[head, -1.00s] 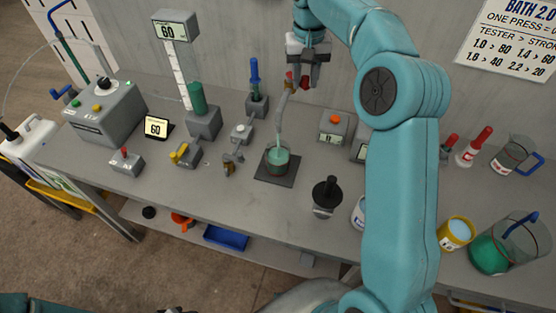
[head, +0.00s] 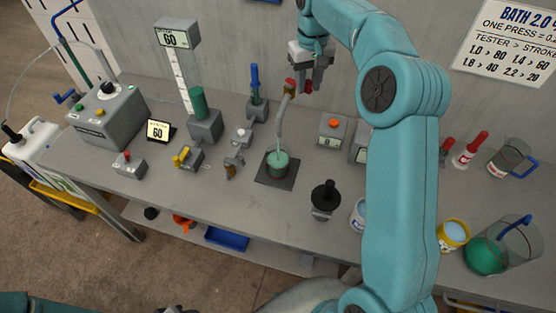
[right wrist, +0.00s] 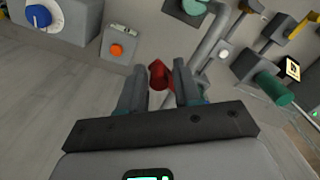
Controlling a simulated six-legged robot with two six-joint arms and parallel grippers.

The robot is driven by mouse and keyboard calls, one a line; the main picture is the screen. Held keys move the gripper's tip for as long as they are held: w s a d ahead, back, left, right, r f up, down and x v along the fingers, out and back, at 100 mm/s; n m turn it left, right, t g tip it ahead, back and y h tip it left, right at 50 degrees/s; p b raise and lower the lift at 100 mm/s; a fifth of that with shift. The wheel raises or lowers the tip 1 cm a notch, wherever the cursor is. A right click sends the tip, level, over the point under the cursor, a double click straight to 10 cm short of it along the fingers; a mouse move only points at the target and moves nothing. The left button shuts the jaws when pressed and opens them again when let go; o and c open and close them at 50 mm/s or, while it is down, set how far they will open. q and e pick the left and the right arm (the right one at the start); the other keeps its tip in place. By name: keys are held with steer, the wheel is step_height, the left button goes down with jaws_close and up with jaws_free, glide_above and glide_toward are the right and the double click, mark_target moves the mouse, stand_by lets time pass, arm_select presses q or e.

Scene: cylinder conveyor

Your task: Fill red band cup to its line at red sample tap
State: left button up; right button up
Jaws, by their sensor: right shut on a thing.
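The red sample tap (head: 284,109) has a bent grey spout, with a pale green stream at its mouth. The clear cup (head: 278,168) stands upright under it on a dark square pad (head: 262,176), holding green liquid. Its band and line are too small to read. My right gripper (head: 308,87) is at the tap's top, shut on the red handle (right wrist: 160,75), which shows between its fingers in the right wrist view. Of my left gripper only a dark bit (head: 175,310) seems to show at the bottom edge; its jaws are hidden.
A box with an orange button (head: 334,122) stands right of the tap. My right arm hides part of the bench.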

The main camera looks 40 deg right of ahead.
steer(key=shift+w+d+r+n+p, duration=0.1)
steer(key=shift+d+r+n+p, duration=0.25)
steer(key=shift+p, duration=0.25)
steer(key=shift+d+f+n+p, duration=0.1)
steer(key=shift+d+n+p, duration=0.1)
steer(key=shift+n+p, duration=0.2)
steer(key=shift+w+d+f+n, duration=0.2)
steer(key=shift+d+n, duration=0.1)
steer(key=shift+n, duration=0.35)
steer(key=n, duration=0.1)
steer(key=d+n, duration=0.1)
steer(key=shift+w+n, duration=0.3)
steer(key=o, duration=1.8)
steer(key=shift+w+d+f, duration=0.2)
steer(key=shift+c, duration=0.2)
steer(key=shift+s+a, duration=0.1)
steer(key=shift+a, duration=0.1)
